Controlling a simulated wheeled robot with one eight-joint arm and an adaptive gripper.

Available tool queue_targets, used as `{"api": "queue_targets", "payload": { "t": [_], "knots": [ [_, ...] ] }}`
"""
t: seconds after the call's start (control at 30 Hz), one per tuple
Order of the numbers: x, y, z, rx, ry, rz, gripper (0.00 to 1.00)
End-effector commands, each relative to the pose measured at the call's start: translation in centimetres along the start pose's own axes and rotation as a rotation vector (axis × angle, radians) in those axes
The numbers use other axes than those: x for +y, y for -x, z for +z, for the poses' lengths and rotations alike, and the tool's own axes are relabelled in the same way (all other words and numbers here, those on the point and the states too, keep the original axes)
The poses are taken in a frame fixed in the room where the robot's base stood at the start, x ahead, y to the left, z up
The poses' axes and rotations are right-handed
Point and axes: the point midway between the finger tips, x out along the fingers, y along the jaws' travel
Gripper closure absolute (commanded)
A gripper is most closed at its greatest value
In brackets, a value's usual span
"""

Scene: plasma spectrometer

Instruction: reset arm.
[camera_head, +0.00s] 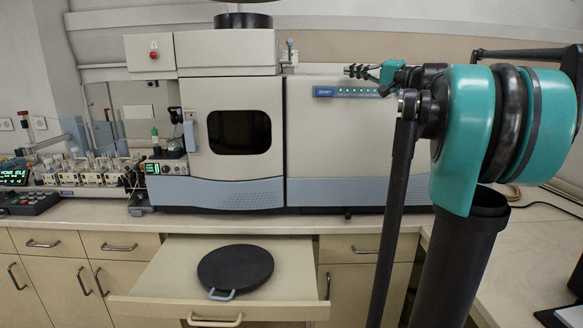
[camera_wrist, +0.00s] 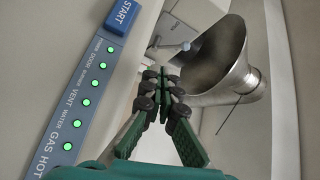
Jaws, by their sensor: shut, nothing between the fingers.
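My gripper (camera_head: 350,71) is in front of the spectrometer (camera_head: 235,140), close to the upper edge of its right-hand section in the head view. In the wrist view my gripper (camera_wrist: 161,72) has its green and dark fingers together at the tips, with nothing held. My teal and black arm fills the right of the head view. The blue START panel (camera_head: 323,91) is just below my fingers in the head view. In the wrist view the blue START button (camera_wrist: 122,16) and a column of lit green lights are left of the fingers, apart from them.
A metal funnel-shaped part (camera_wrist: 222,60) shows beyond the fingers in the wrist view. An open drawer (camera_head: 170,285) juts out below the counter, with a dark round lid (camera_head: 235,267) on it. Sample racks (camera_head: 85,172) stand at left. The counter at right (camera_head: 535,240) has bare space.

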Motion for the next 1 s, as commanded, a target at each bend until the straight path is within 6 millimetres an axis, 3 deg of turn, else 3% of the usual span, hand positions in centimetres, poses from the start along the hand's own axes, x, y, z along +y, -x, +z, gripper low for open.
{"api": "queue_targets", "payload": {
  "t": [0.27, 0.43, 0.57, 0.77, 1.0],
  "knots": [
    [8.0, -0.6, 6.9, -0.102, 0.024, 0.18, 1.0],
    [16.3, 0.4, 14.1, -0.198, 0.062, 0.373, 1.0],
    [22.9, 2.5, 20.0, -0.272, 0.107, 0.536, 1.0],
    [32.5, 7.9, 28.5, -0.371, 0.204, 0.795, 1.0],
    [42.1, 17.6, 37.2, -0.458, 0.372, 1.112, 1.0]
  ]
}}
